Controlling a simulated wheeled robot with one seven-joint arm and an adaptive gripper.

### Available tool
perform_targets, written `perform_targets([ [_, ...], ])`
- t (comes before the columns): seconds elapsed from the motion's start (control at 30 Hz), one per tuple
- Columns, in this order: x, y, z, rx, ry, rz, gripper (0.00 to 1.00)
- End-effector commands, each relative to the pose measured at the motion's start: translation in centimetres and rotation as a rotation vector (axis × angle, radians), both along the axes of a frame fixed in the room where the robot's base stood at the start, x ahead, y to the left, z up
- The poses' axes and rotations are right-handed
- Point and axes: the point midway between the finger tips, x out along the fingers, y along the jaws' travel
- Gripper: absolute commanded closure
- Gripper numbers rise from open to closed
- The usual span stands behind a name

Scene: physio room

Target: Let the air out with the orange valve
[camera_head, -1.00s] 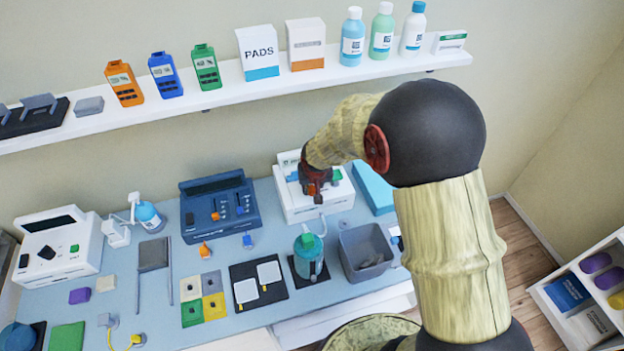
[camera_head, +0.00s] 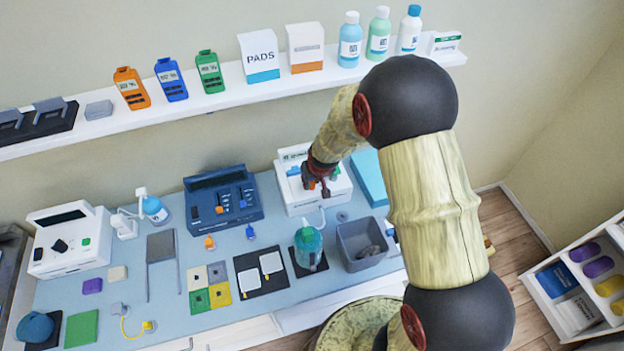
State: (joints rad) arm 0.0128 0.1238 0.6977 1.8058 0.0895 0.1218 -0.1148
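My gripper (camera_head: 317,186), dark red, points down over the front of a white device (camera_head: 297,203) at the back right of the table. It covers part of the device's top, and I cannot tell whether it touches it or whether its fingers are apart. No orange valve shows clearly on this device; one there could be hidden by the gripper. A small orange piece (camera_head: 209,243) stands on the table in front of the dark blue device (camera_head: 231,212), which bears a small orange control. I cannot tell which of these, if any, is the valve.
A teal jar (camera_head: 308,249) and a grey bin (camera_head: 366,236) stand in front of the white device. A light blue block (camera_head: 369,178) lies right of it. A shelf (camera_head: 200,107) with boxes and bottles runs above the table.

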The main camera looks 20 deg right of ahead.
Motion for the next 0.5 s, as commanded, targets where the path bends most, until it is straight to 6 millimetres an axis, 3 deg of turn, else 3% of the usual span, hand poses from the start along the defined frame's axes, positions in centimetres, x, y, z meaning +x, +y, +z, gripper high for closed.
perform_targets([
  [0.27,0.08,0.01,0.05,0.0,-0.002,0.001,1.0],
  [0.3,0.07,0.01,0.06,0.0,-0.002,0.001,0.79],
  [0.5,0.03,0.01,0.02,0.0,-0.001,0.0,0.74],
])
